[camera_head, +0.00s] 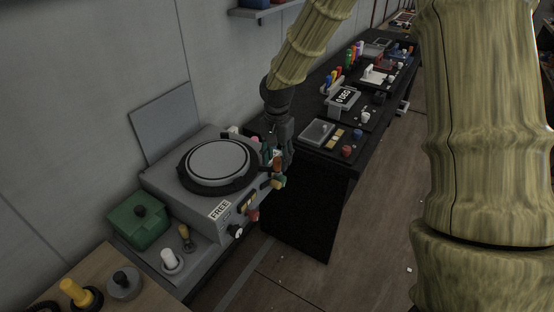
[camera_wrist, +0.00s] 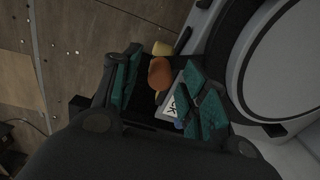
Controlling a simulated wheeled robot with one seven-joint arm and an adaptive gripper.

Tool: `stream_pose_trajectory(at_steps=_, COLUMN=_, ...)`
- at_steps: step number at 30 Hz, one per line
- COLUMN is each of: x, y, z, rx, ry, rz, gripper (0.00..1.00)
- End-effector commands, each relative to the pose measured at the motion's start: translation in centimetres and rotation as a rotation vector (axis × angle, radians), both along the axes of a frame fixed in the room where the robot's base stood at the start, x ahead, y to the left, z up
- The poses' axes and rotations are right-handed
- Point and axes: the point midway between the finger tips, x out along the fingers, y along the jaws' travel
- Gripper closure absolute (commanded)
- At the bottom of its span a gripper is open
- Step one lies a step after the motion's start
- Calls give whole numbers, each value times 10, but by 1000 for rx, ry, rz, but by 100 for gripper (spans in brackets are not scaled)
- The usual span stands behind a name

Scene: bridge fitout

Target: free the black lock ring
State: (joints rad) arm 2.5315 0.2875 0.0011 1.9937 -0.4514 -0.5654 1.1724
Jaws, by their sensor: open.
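The black lock ring (camera_head: 213,189) lies around a pale round disc (camera_head: 219,159) on top of a grey housing (camera_head: 165,188). In the wrist view the ring (camera_wrist: 223,57) curves around the disc (camera_wrist: 287,65) at the upper right. My gripper (camera_head: 275,160) is at the right side of the housing, beside the ring. In the wrist view my gripper (camera_wrist: 162,72) has its teal fingers apart, with an orange knob (camera_wrist: 159,73) showing between them. I cannot tell whether either finger touches the knob. A "FREE" label (camera_head: 219,210) is on the housing's front.
A red knob (camera_head: 252,215) and a black knob (camera_head: 236,231) project from the housing's front. A green box (camera_head: 139,223) and a white knob (camera_head: 169,259) stand at its left. A black bench (camera_head: 313,188) with several fittings runs behind. Floor (camera_head: 368,220) is open at right.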

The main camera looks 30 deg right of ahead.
Motion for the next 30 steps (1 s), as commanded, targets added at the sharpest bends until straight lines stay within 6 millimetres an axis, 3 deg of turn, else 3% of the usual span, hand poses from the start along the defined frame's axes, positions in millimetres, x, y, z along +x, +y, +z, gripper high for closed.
stream_pose_trajectory(at_steps=6, x=-1, y=-1, z=-13, rx=0, ry=0, rz=0, gripper=56)
stream_pose_trajectory(at_steps=16, x=-1, y=-1, z=-15, rx=1, ry=-1, rz=-1, gripper=56)
stream_pose_trajectory(at_steps=24, x=-1, y=-1, z=-15, rx=1, ry=-1, rz=-1, gripper=100)
stream_pose_trajectory(at_steps=30, x=-1, y=-1, z=-15, rx=-1, ry=-1, rz=-2, gripper=100)
